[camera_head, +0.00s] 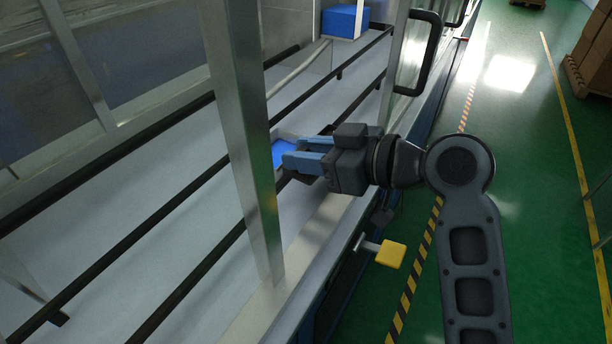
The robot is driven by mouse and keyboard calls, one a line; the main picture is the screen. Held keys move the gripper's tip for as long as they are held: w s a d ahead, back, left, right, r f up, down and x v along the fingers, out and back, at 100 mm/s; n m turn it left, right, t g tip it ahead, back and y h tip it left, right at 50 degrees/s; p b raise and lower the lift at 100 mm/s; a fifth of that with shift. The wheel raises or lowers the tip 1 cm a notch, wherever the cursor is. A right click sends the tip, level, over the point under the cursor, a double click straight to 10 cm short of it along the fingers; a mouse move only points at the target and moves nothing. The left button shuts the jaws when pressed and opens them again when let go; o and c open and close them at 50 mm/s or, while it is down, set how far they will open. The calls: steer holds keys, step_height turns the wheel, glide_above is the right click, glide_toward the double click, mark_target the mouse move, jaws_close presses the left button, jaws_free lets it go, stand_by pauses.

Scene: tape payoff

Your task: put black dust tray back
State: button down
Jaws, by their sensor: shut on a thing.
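My gripper (291,161), with blue fingers, reaches in from the right over the light machine bed, just right of an upright metal post. It is shut on a small bright blue piece (280,153) with a greyish edge, low over the dark rails. The post and the fingers hide part of this piece, so its full shape cannot be told. I see no tray that is clearly black.
The upright metal post (250,150) stands close to the fingertips. A blue box (343,21) sits farther back. A black door handle (424,50) and a yellow block on a stem (390,254) stick out along the machine's side.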

mark_target(288, 181)
step_height(288, 181, down, 6)
steer(key=shift+s+f, duration=0.15)
steer(key=c, duration=0.7)
jaws_free()
steer(key=shift+c, duration=0.2)
steer(key=shift+s+d+r, duration=0.2)
steer(key=shift+d+r, duration=0.05)
steer(key=shift+d, duration=0.25)
steer(key=v, duration=1.1)
steer(key=shift+r+b, duration=0.3)
steer(key=shift+b, duration=0.1)
